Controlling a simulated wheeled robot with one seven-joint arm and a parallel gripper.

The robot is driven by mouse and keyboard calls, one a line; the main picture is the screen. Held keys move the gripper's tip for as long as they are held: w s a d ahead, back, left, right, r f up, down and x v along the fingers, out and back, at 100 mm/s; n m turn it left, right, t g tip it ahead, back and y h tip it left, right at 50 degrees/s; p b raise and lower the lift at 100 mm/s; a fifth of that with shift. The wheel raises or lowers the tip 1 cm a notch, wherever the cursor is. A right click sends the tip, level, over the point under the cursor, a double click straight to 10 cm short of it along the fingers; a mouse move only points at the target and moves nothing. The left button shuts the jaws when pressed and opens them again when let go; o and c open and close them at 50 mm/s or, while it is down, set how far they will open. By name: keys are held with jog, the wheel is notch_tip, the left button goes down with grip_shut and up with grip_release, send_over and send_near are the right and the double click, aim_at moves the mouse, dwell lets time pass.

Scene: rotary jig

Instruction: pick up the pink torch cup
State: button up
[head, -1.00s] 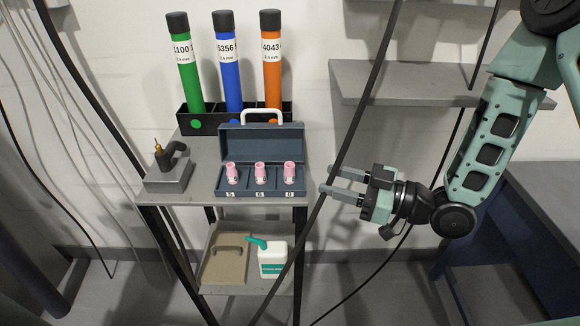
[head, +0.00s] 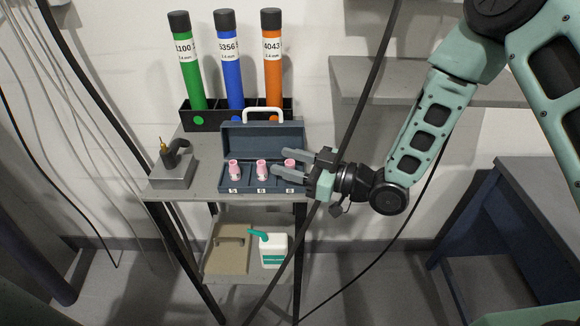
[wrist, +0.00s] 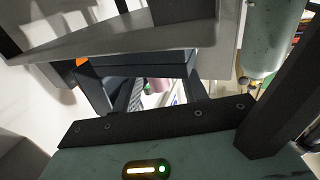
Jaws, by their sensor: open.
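Three pink torch cups stand upright in a row in an open dark-blue case: a left cup (head: 234,168), a middle cup (head: 261,168) and a right cup (head: 290,163). The open case (head: 225,187) sits on the cart top and has small number labels on its front. My gripper (head: 275,161) is open and reaches in from the right. Its fingers overlap the right cup in the head view, with tips near the middle cup. In the wrist view a blurred pink patch (wrist: 155,86) shows between the fingers; I cannot tell which cup it is or the exact depth.
A torch stand (head: 172,175) is left of the case. Green (head: 190,70), blue (head: 229,70) and orange (head: 273,70) tubes stand in a rack behind the raised lid. A dark diagonal cable (head: 350,130) crosses the view near my gripper. A white bottle (head: 273,250) sits below.

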grip_shut()
jog(key=shift+r, duration=0.15)
